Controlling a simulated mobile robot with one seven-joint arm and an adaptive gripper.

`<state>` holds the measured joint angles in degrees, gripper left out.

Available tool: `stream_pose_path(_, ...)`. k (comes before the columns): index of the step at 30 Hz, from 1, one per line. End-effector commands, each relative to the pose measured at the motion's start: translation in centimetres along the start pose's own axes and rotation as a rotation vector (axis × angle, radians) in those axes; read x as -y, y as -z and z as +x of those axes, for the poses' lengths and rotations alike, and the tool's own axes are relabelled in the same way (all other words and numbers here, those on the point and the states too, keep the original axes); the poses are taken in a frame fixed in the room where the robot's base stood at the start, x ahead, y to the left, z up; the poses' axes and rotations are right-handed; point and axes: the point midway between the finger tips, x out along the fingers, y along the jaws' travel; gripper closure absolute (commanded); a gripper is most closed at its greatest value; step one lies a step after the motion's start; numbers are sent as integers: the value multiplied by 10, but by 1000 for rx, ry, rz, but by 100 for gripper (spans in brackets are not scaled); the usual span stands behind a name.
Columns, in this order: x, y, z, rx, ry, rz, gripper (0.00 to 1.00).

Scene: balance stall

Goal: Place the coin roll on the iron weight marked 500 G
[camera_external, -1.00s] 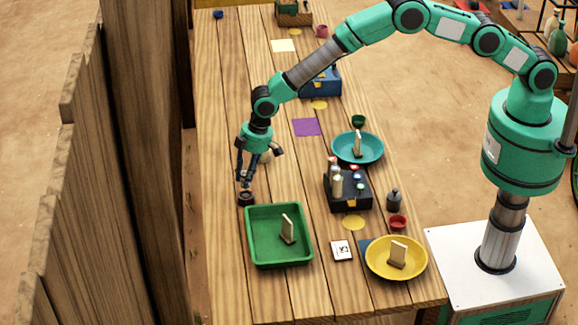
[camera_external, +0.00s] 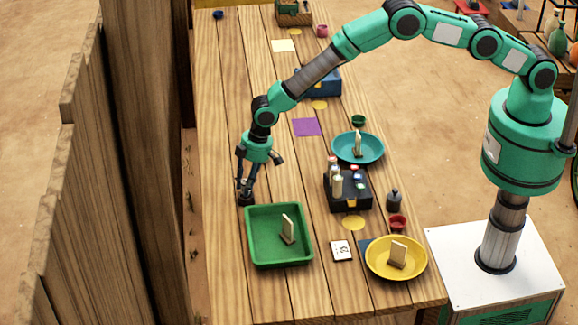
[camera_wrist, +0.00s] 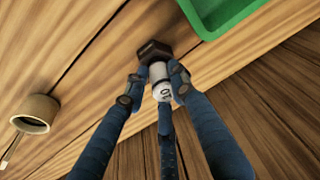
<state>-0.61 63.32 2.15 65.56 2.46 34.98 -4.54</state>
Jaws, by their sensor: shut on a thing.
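My gripper (camera_external: 246,186) points down at the left side of the table, just behind the green tray. In the wrist view its blue fingers (camera_wrist: 156,80) are closed around a white coin roll (camera_wrist: 160,72) with dark print on its end. A dark, hexagonal iron weight (camera_wrist: 154,48) lies right beyond the coin roll's far end. It also shows under the fingertips in the external view (camera_external: 245,201). Whether the roll touches the weight I cannot tell. No marking on the weight is readable.
The green tray (camera_external: 262,262) stands close in front of the gripper. A brown cup-like object (camera_wrist: 36,110) lies to the left in the wrist view. A teal dish (camera_external: 372,157), a black box (camera_external: 352,204) and a yellow dish (camera_external: 376,270) stand further right.

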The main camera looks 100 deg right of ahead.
Motion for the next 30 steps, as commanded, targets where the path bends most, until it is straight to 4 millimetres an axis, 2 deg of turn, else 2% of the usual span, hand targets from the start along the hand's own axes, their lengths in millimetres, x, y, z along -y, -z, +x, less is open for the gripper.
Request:
stream_pose_path(6,0,0,3,-1,0,0,100)
stream_pose_path(7,0,-1,3,0,0,0,73)
stream_pose_path(9,0,-1,3,0,0,0,59)
stream_pose_path(10,0,-1,3,0,0,0,55)
stream_pose_path(23,0,0,0,0,0,0,55)
stream_pose_path(30,0,1,-14,-1,0,0,55)
